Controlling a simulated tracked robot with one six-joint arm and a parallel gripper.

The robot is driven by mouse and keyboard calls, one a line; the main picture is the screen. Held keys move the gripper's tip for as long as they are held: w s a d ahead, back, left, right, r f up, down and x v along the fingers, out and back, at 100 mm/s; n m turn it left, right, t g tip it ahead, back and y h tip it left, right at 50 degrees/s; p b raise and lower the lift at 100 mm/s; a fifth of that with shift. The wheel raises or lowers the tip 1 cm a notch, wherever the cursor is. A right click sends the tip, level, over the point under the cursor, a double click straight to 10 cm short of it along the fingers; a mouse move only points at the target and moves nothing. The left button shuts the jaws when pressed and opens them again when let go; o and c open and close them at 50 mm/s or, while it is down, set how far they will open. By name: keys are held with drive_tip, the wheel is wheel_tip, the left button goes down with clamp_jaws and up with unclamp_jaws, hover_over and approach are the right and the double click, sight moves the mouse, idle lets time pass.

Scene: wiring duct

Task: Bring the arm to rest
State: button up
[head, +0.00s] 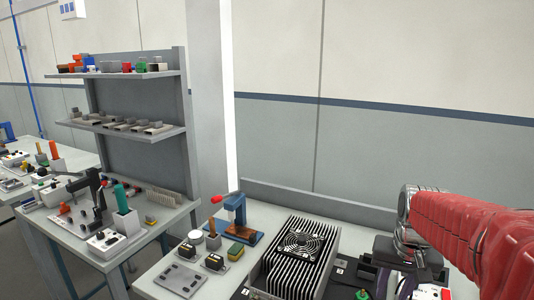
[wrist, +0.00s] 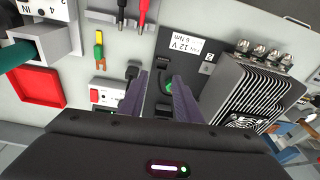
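My gripper (wrist: 160,84) shows in the wrist view as two purple-grey fingers standing apart, with nothing visibly held between them. Beyond the gap lie a black part and a small green part (wrist: 169,87) on the panel; I cannot tell how far below the fingertips they are. In the head view my gripper (head: 397,284) is low at the right, at the end of my red-sleeved arm, over the bench. Its fingertips are hard to make out there.
A finned box with a fan (head: 299,243) stands left of my gripper; it also shows in the wrist view (wrist: 252,92). A red square tray (wrist: 38,87) and red and black leads (wrist: 146,12) are nearby. A blue press (head: 236,210) and shelves (head: 125,128) are farther left.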

drive_tip(key=s+a+r+n+t, duration=0.2)
drive_tip(key=s+a+n+t, duration=0.1)
drive_tip(key=s+a, duration=0.9)
drive_tip(key=s+n, duration=0.1)
drive_tip(key=s, duration=0.2)
drive_tip(key=shift+s+a+r+t+y, duration=0.15)
drive_tip(key=shift+a+r+t+y, duration=0.15)
drive_tip(key=shift+a+r, duration=0.1)
